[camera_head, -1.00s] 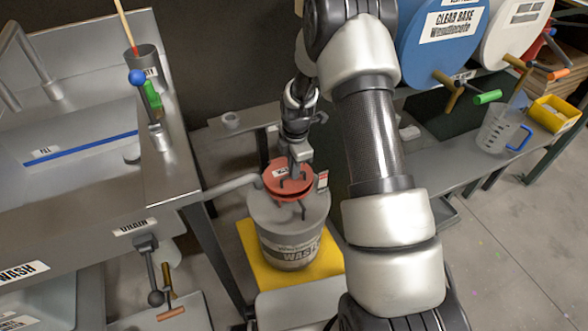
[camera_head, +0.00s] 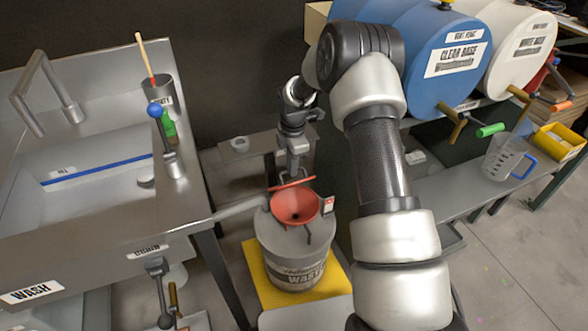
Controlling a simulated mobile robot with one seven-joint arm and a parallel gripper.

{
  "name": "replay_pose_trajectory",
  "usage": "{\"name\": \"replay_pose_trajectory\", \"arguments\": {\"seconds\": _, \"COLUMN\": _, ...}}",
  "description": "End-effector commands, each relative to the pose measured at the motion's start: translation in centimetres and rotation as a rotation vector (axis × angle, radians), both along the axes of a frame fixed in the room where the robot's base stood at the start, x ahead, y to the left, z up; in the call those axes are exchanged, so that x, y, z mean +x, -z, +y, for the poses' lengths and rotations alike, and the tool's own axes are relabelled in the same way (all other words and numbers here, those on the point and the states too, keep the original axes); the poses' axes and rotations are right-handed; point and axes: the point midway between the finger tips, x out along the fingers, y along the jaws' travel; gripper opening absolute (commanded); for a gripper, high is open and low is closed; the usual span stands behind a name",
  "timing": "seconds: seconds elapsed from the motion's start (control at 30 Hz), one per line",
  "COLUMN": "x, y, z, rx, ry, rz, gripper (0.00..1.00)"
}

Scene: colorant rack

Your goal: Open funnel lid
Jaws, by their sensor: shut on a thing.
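The red funnel (camera_head: 296,205) sits on top of the grey waste drum (camera_head: 291,265), and its bowl with a dark hole shows from above. Its red lid (camera_head: 291,184) is tilted up at the funnel's back edge and is seen nearly edge-on. My gripper (camera_head: 292,174) is above the back of the funnel, by the lid, and is shut on the lid's handle. The fingertips and the handle are small and partly hidden, so the exact hold is hard to make out.
The drum stands on a yellow mat (camera_head: 256,292). A steel sink (camera_head: 90,190) is at left, with valve handles at its front. Blue (camera_head: 440,55) and white drums are at right above a bench with a clear jug (camera_head: 503,157). My arm crosses the middle.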

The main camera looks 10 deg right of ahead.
Motion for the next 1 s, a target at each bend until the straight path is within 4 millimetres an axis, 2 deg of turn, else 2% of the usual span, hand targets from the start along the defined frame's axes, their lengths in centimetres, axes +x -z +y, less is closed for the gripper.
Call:
{"name": "replay_pose_trajectory", "arguments": {"seconds": 0.03, "x": -0.1, "y": 0.6, "z": 0.1, "rx": 0.002, "ry": -0.003, "rz": 0.003, "gripper": 0.00}}
{"name": "replay_pose_trajectory", "arguments": {"seconds": 0.4, "x": -0.2, "y": 0.7, "z": 0.2, "rx": 0.002, "ry": -0.003, "rz": 0.005, "gripper": 0.00}}
{"name": "replay_pose_trajectory", "arguments": {"seconds": 0.43, "x": -0.2, "y": 0.7, "z": 0.2, "rx": 0.002, "ry": -0.003, "rz": 0.005, "gripper": 0.11}}
{"name": "replay_pose_trajectory", "arguments": {"seconds": 0.53, "x": -0.1, "y": 0.6, "z": 0.2, "rx": 0.002, "ry": -0.003, "rz": 0.005, "gripper": 0.27}}
{"name": "replay_pose_trajectory", "arguments": {"seconds": 0.83, "x": -0.1, "y": 0.2, "z": 0.1, "rx": 0.001, "ry": -0.001, "rz": 0.004, "gripper": 0.27}}
{"name": "replay_pose_trajectory", "arguments": {"seconds": 1.0, "x": -0.1, "y": -1.7, "z": 0.0, "rx": 0.001, "ry": 0.000, "rz": 0.001, "gripper": 0.27}}
